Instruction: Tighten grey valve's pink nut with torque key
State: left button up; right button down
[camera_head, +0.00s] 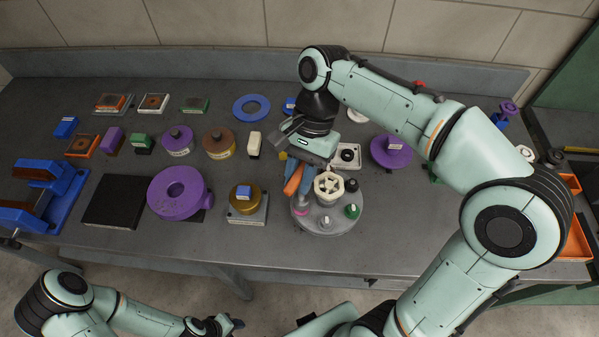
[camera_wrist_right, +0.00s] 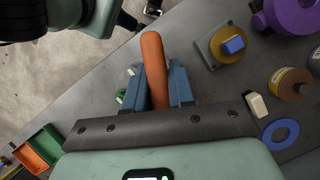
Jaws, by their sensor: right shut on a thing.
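The grey valve (camera_head: 322,222) is a round flange with a cream handwheel (camera_head: 328,187) on the table's front middle. Its pink nut (camera_head: 301,211) shows low at the flange's left side, and a green nut (camera_head: 351,211) sits at the right. My right gripper (camera_head: 307,184) is above the flange's left rear edge. It is shut on the orange torque key (camera_wrist_right: 153,70), which lies between its blue fingers in the wrist view. The key's working end is hidden, so I cannot tell whether it touches the pink nut. My left gripper (camera_head: 222,324) hangs near the bottom edge, its fingers unclear.
A gold knob on a grey block (camera_head: 247,211) and a purple ring part (camera_head: 180,193) stand left of the valve. A blue ring (camera_head: 251,108) lies behind. Several small parts fill the back left. The table front between the gold knob and valve is clear.

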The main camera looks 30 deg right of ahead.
pick_arm(q)
jog(key=shift+s+f+b, duration=0.45)
jog(key=shift+s+f, duration=0.05)
jog(key=shift+f, duration=0.1)
pick_arm(e)
jog(key=shift+f, duration=1.05)
jog(key=c, duration=0.9)
grip_release()
jog(key=shift+r+p, duration=0.6)
jog(key=shift+r, duration=0.25)
jog(key=shift+w+r, duration=0.1)
jog(key=shift+r, duration=0.3)
pick_arm(q)
jog(key=shift+w+r, duration=1.05)
pick_arm(e)
jog(key=shift+f, duration=0.1)
jog(key=shift+m, duration=0.3)
pick_arm(q)
jog(key=shift+s, duration=0.1)
